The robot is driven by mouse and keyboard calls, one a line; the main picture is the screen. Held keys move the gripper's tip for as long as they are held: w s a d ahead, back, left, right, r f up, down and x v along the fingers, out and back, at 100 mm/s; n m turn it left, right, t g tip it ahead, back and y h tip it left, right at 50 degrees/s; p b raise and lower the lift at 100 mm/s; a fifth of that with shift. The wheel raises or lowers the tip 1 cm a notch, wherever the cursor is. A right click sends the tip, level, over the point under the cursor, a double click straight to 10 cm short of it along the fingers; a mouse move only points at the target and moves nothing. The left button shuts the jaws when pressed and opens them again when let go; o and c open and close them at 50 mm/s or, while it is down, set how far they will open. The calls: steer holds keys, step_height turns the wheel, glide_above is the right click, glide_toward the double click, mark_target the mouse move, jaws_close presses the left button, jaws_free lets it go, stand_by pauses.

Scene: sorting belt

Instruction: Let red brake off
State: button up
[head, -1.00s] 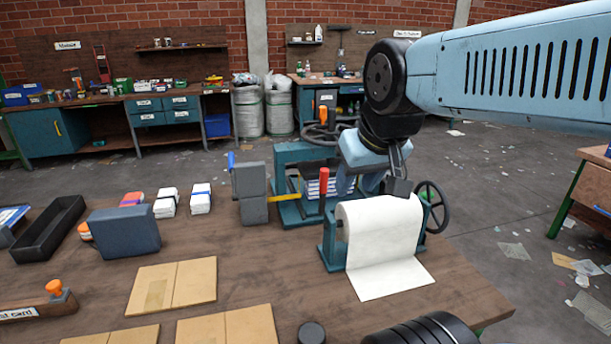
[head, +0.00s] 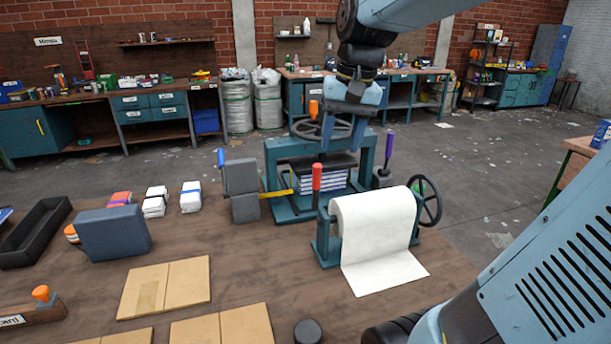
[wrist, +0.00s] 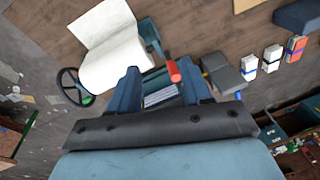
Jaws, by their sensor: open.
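The red brake handle (head: 317,178) stands upright at the left end of the teal stand (head: 326,246) that holds a white paper roll (head: 372,222). My gripper (head: 341,148) points down, open and empty, above and apparently behind the handle, in front of the press in the head view. In the wrist view, the red handle (wrist: 173,70) shows in the gap between the two fingers of my gripper (wrist: 161,80), nearer the right finger. I see no contact, and the handle's lower end is hidden there.
A teal press (head: 368,160) with a handwheel and a stack of books is behind the roll. A purple-handled lever (head: 389,148) stands at its right. A black handwheel (head: 426,200) is on the roll's right end. A grey block (head: 241,178) stands left of the press.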

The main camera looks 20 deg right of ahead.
mark_target(315, 182)
steer(key=w+d+f+m+g+y, duration=0.2)
steer(key=w+m+g, duration=0.25)
steer(key=w, duration=0.95)
steer(key=shift+n+g, duration=0.25)
steer(key=shift+n, duration=0.2)
steer(key=x, duration=1.3)
steer(key=shift+d+f, duration=0.1)
steer(key=shift+f, duration=0.2)
steer(key=shift+c, duration=0.5)
jaws_close()
